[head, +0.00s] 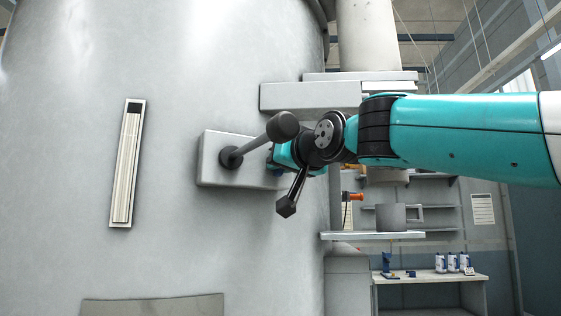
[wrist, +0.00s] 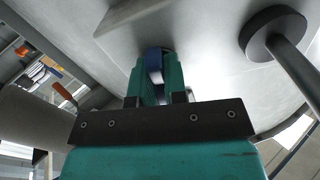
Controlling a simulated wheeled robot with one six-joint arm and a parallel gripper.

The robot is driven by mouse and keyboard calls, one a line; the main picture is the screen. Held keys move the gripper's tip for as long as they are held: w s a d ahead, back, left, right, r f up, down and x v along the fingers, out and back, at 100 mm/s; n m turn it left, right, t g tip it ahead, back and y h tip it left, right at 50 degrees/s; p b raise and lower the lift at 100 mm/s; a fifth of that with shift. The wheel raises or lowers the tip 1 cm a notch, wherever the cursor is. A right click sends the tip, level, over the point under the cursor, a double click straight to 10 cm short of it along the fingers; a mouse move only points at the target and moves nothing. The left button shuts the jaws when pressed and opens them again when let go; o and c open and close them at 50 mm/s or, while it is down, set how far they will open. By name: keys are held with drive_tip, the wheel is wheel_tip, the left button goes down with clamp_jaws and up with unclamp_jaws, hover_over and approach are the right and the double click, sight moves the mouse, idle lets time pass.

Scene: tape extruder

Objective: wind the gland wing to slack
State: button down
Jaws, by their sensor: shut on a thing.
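My gripper (wrist: 155,80) is shut on a small blue piece (wrist: 154,62), which I take to be the gland wing, in the wrist view. The jaws stand on both sides of it and hide much of its shape. In the head view my gripper (head: 276,160) is at the right end of the pale block on the big grey vessel. Only a speck of blue (head: 277,172) shows there below the teal jaws. The wing's turn angle cannot be told.
A lever with a dark round knob (head: 283,127) sticks out of the block (head: 209,160) close to my gripper; its round base (wrist: 272,30) shows at right in the wrist view. A ledge (head: 300,97) is above. A gauge strip (head: 126,165) is at left.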

drive_tip(key=n, duration=0.4)
drive_tip(key=shift+n, duration=0.4)
drive_tip(key=n, duration=0.3)
drive_tip(key=shift+n, duration=0.9)
drive_tip(key=n, duration=0.4)
drive_tip(key=shift+n, duration=0.4)
